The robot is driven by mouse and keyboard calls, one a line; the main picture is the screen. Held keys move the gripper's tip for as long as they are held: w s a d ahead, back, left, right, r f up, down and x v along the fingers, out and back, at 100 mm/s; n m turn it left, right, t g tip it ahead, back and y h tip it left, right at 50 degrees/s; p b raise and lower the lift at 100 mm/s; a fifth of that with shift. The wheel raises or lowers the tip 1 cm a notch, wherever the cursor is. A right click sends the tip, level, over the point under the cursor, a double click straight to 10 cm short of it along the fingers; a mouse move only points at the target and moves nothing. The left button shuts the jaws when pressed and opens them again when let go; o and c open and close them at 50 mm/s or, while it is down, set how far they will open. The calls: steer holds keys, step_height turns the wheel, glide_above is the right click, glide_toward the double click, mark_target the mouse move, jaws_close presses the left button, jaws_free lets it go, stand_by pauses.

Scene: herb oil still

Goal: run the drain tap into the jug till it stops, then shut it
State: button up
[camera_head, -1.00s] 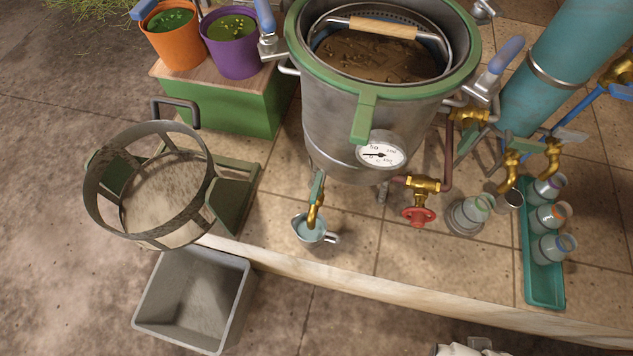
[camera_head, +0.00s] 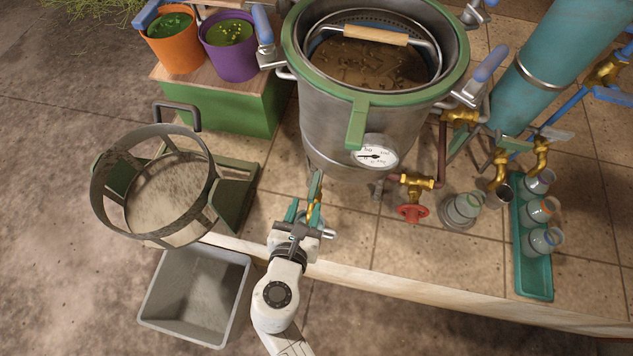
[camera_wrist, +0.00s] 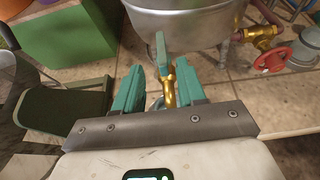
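The drain tap (camera_head: 315,189) is brass with a green lever, low on the front of the steel still pot (camera_head: 330,125). In the wrist view the tap (camera_wrist: 169,88) and its upright green lever (camera_wrist: 162,54) show between my fingers. My gripper (camera_head: 303,211) is open, with its two teal fingertips apart just in front of the tap; I see no contact with the lever. The jug (camera_head: 331,233) stands under the tap, mostly hidden behind my gripper; only its handle side shows. I cannot see its water level or whether the tap is running.
A red-wheeled brass valve (camera_head: 412,213) is right of the tap. A green stand with a round mesh basket (camera_head: 150,190) is at left, above a grey bin (camera_head: 195,295). A teal tray (camera_head: 533,275) with several small jars is at right.

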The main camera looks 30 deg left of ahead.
mark_target(313, 188)
steer(key=x, duration=0.9)
steer(key=shift+b, duration=0.4)
jaws_close()
